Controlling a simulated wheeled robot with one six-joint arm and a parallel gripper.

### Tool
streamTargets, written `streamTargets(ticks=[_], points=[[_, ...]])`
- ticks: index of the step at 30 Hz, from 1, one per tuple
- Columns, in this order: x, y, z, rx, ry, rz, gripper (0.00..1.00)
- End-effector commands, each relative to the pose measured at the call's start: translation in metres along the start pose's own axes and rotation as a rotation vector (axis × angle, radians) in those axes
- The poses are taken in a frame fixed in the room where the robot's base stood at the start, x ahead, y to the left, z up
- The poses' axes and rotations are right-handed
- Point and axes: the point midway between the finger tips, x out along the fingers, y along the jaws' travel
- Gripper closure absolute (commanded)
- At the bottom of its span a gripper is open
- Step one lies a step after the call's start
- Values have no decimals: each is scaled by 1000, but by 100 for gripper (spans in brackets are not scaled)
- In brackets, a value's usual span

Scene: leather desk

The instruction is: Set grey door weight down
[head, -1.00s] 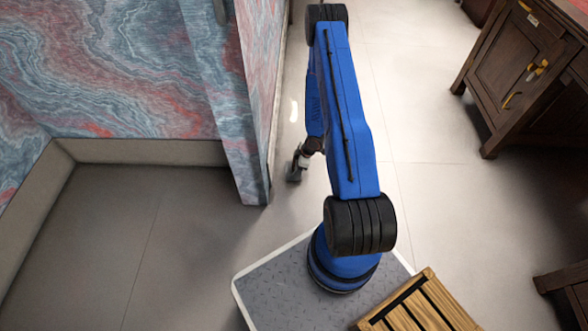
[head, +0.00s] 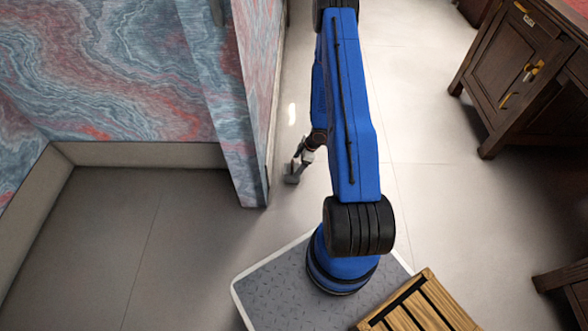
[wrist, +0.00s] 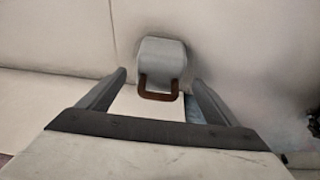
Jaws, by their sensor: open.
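The grey door weight (wrist: 162,57) is a blocky grey piece with a brown loop handle (wrist: 158,95). In the wrist view it rests on the pale floor, just past my fingertips. My gripper (wrist: 160,78) is open, with its two dark fingers apart to either side of the handle and nothing clamped between them. In the head view the door weight (head: 292,175) shows small on the floor beside the end of the patterned wall. My gripper (head: 302,153) is just above it, partly hidden by my blue arm.
The marbled wall panel (head: 225,100) ends close to the left of the weight. A dark wooden cabinet (head: 515,75) stands at the right. A slatted wooden crate (head: 425,308) is at the bottom. The tiled floor (head: 430,190) between arm and cabinet is clear.

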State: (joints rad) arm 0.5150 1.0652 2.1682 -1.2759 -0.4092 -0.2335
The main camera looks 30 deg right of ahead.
Motion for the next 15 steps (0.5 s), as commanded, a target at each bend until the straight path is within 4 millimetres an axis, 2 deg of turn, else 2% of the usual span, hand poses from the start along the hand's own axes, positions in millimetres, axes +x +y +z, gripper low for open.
streamTargets(ticks=[6,15], points=[[-34,1,0,-1,0,2,15],[-57,1,-1,0,-3,3,15]])
